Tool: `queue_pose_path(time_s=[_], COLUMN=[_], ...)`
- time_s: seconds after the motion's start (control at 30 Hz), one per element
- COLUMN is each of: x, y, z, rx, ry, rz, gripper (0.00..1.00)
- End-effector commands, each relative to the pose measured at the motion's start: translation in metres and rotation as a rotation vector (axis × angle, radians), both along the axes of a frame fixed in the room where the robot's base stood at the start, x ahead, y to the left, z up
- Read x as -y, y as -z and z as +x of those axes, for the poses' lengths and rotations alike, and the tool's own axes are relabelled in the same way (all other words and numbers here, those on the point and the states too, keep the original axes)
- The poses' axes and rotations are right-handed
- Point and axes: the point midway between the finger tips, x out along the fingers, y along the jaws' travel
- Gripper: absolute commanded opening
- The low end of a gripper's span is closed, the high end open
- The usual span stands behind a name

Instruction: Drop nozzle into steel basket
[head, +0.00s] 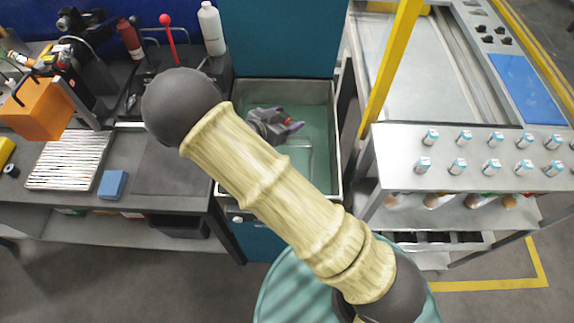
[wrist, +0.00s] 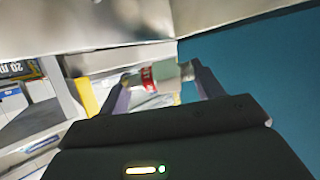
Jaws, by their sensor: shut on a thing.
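My gripper (head: 292,126) is over the open steel basket (head: 335,110), a rectangular bin with a metal rim and a teal-green floor, in the middle of the head view. In the wrist view my gripper (wrist: 165,92) is shut on the nozzle (wrist: 148,78), a small cylinder with a red and white band, lying across between the two purple fingers. The nozzle cannot be made out in the head view. My arm covers the basket's lower left part. How high the nozzle is above the floor cannot be told.
A teal panel (head: 277,35) stands behind the basket. At right a metal rack (head: 500,145) holds several white-and-blue labelled items. At left a dark workbench (head: 170,165) carries an orange block (head: 35,108), a striped tray (head: 68,160), a blue block (head: 113,184) and a white bottle (head: 211,30).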

Motion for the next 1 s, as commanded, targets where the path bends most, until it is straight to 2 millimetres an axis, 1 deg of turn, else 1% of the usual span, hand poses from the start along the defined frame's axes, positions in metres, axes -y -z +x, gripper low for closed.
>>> queue_pose_path(time_s=[0.03, 0.1, 0.3, 0.43, 0.7, 0.73, 0.83, 0.87, 1.0], x=[0.0, 0.0, 0.001, 0.002, 0.002, 0.002, 0.001, 0.001, 0.001], y=[0.012, 0.021, 0.039, 0.043, 0.042, 0.042, 0.042, 0.042, 0.042], z=[0.0, 0.0, 0.0, 0.001, 0.001, 0.001, 0.0, 0.001, 0.0], rx=[0.001, 0.001, 0.001, 0.001, 0.001, 0.001, 0.001, 0.001, 0.001], ry=[0.0, -0.001, 0.002, 0.003, 0.003, 0.003, 0.002, 0.002, 0.002], rz=[-0.001, 0.0, -0.002, -0.001, -0.001, -0.001, -0.001, -0.001, -0.001], gripper=[0.41, 0.41, 0.41, 0.41, 0.41, 0.7, 0.9, 0.91, 0.91])
